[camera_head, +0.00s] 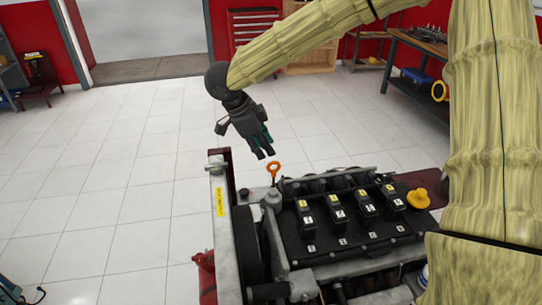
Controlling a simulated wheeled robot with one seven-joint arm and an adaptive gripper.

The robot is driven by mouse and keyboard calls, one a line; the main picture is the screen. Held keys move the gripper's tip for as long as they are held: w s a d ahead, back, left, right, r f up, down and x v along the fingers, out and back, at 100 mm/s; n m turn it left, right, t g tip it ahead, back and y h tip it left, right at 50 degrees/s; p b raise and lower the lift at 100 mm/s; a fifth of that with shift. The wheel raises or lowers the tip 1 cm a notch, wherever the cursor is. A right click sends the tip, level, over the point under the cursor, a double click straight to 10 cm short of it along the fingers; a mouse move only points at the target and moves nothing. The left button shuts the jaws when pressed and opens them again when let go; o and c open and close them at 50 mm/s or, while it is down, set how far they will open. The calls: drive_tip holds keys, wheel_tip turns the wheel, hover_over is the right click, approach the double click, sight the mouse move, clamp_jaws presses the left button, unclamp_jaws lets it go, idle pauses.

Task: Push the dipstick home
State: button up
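The dipstick (273,168) has an orange loop handle. It stands up at the back left of the engine (345,218), with a short length of its stem showing below the loop. How deep the stem sits is hidden. My gripper (264,154) is dark with teal parts and points down. In this view its fingertips are just above and left of the orange loop, with a small gap between them. The fingers look close together, but their opening is not clear at this size and angle.
The engine has several numbered black coils and a yellow oil cap (418,198). A grey stand post (220,215) with a yellow label rises at its left. A workbench (418,45) stands at the back right. The tiled floor on the left is mostly clear.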

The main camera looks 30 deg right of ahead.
sight(272, 163)
drive_tip(key=p+x, duration=0.1)
drive_tip(key=x, duration=0.5)
drive_tip(key=shift+s+d+f, duration=0.1)
drive_tip(key=shift+d+f, duration=0.05)
drive_tip(key=shift+f, duration=0.1)
